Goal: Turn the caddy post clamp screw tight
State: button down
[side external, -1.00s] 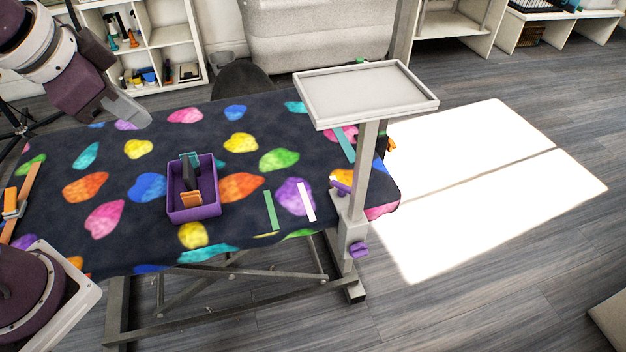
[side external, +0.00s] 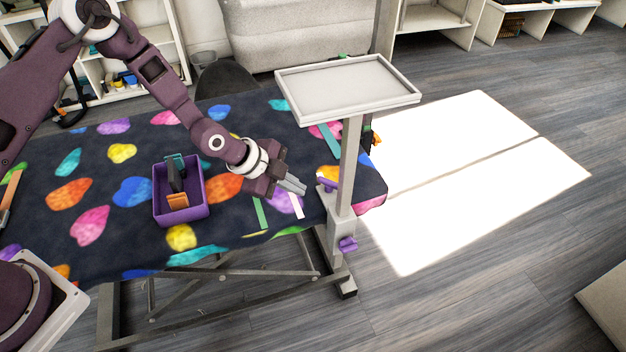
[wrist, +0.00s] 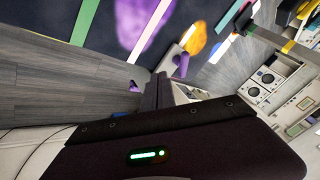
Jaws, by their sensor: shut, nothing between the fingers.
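The caddy post (side external: 350,165) is a light grey upright at the table's right end, carrying a grey tray (side external: 347,88). A purple knob (side external: 327,184) sticks out from the post near table height. A second purple knob (side external: 347,244) is lower on the clamp bracket. I cannot tell which one is the clamp screw. In the wrist view two purple knobs show, one near the middle (wrist: 181,65) and one farther left (wrist: 133,86). My gripper (side external: 303,188) is shut and empty, just left of the upper knob, apparently apart from it.
A purple caddy box (side external: 187,212) with items in it stands on the dark, colour-spotted table (side external: 100,165). A green strip (side external: 260,213) and a white strip (side external: 297,205) lie below my gripper. The tray overhangs behind it.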

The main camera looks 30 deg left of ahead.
aim_at(329, 183)
jog(key=x, duration=0.3)
jog(key=shift+w+d+f, duration=0.15)
jog(key=shift+d+f, duration=0.05)
jog(key=shift+f, duration=0.15)
jog(key=w, duration=0.2)
jog(key=shift+w, duration=0.4)
jog(key=shift+w+d+r, duration=0.1)
jog(key=shift+w, duration=0.5)
jog(key=shift+w+m+g+h, duration=0.1)
jog(key=shift+m+g+h, duration=0.3)
jog(key=shift+m, duration=0.4)
